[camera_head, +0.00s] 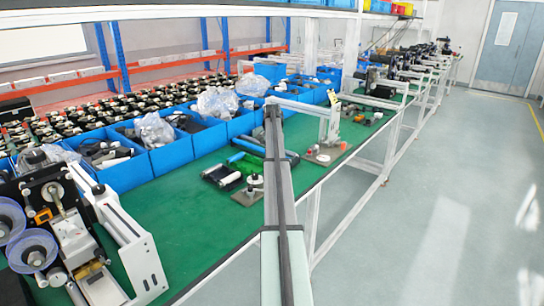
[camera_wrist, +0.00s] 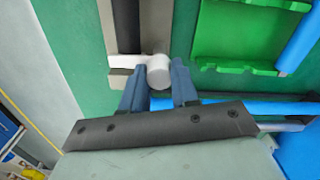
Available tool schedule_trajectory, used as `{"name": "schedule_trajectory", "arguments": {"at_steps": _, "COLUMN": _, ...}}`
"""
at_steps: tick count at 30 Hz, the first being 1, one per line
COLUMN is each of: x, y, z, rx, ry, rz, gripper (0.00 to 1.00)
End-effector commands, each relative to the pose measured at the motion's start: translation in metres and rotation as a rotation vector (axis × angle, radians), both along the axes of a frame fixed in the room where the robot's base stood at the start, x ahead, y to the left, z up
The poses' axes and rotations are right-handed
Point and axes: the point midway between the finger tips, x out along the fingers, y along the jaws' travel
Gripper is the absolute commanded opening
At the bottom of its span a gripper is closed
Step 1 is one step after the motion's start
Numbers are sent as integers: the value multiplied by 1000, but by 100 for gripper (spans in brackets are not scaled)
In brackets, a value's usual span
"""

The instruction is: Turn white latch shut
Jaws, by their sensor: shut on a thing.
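The white latch (camera_wrist: 125,62) shows in the wrist view at upper centre, as a short white bar ending in a round white knob (camera_wrist: 158,71). It lies across the grey and dark base strips (camera_wrist: 155,25). My gripper (camera_wrist: 158,78) has its two blue fingers on either side of the knob and is shut on it. The fingertips hide part of the knob's sides. In the head view my arm crosses the middle, and I cannot make out the gripper or its hold on the latch there.
A green tray (camera_wrist: 235,38) and blue rods (camera_wrist: 262,108) lie right of the latch in the wrist view. The green bench (camera_head: 195,250) holds blue bins (camera_head: 170,150) along its back and a machine with reels (camera_head: 60,235) at left. Open floor (camera_head: 420,220) lies right.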

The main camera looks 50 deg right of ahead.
Motion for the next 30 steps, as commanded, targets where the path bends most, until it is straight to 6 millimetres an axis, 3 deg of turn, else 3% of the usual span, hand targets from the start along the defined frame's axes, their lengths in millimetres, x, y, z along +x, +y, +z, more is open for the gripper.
{"name": "schedule_trajectory", "arguments": {"at_steps": 4, "x": 0, "y": 0, "z": 1, "rx": -2, "ry": -1, "rz": -1, "gripper": 0}}
{"name": "schedule_trajectory", "arguments": {"at_steps": 5, "x": 0, "y": 0, "z": 1, "rx": -2, "ry": -1, "rz": -1, "gripper": 30}}
{"name": "schedule_trajectory", "arguments": {"at_steps": 12, "x": 0, "y": 0, "z": 0, "rx": -1, "ry": 0, "rz": 0, "gripper": 53}}
{"name": "schedule_trajectory", "arguments": {"at_steps": 23, "x": 0, "y": 0, "z": 5, "rx": -1, "ry": 0, "rz": 1, "gripper": 54}}
{"name": "schedule_trajectory", "arguments": {"at_steps": 30, "x": 1, "y": -1, "z": 39, "rx": -3, "ry": -2, "rz": 1, "gripper": 54}}
